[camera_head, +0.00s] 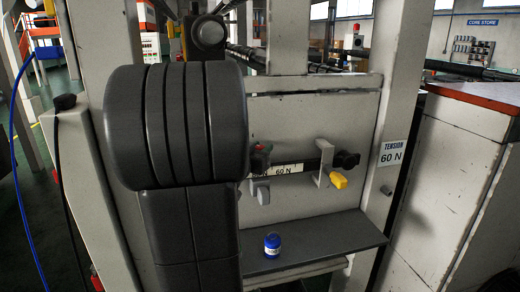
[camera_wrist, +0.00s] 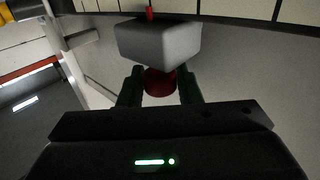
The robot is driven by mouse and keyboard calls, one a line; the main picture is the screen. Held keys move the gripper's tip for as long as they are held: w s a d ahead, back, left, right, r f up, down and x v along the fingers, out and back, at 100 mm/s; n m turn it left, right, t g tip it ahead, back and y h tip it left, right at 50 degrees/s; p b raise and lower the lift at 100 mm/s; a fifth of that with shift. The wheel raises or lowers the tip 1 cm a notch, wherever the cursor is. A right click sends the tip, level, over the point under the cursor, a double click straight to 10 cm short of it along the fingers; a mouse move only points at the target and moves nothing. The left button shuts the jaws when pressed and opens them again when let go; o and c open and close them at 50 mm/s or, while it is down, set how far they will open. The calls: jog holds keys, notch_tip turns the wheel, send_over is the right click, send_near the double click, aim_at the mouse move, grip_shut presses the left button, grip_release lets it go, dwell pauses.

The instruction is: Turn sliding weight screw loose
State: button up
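The sliding weight, a pale grey block (camera_wrist: 160,40), hangs below the scale beam in the wrist view, with a thin red pointer on top. It shows in the head view as a small grey block (camera_head: 259,190) beside my arm. Its red screw (camera_wrist: 159,83) sits under the block, between the two dark fingers of my gripper (camera_wrist: 160,88). The fingers flank the screw with no clear gap on either side. The screw's far part is hidden under the block.
The scale beam (camera_head: 290,169) reads 60 N. At its right are a bracket (camera_head: 324,163), a yellow lever (camera_head: 338,181) and a black knob (camera_head: 347,160). A blue jar (camera_head: 272,245) stands on the dark shelf (camera_head: 325,241) below. A "TENSION 60 N" sign (camera_head: 393,153) is on the right post.

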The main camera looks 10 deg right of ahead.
jog(key=c, duration=0.4)
jog(key=shift+c, duration=0.2)
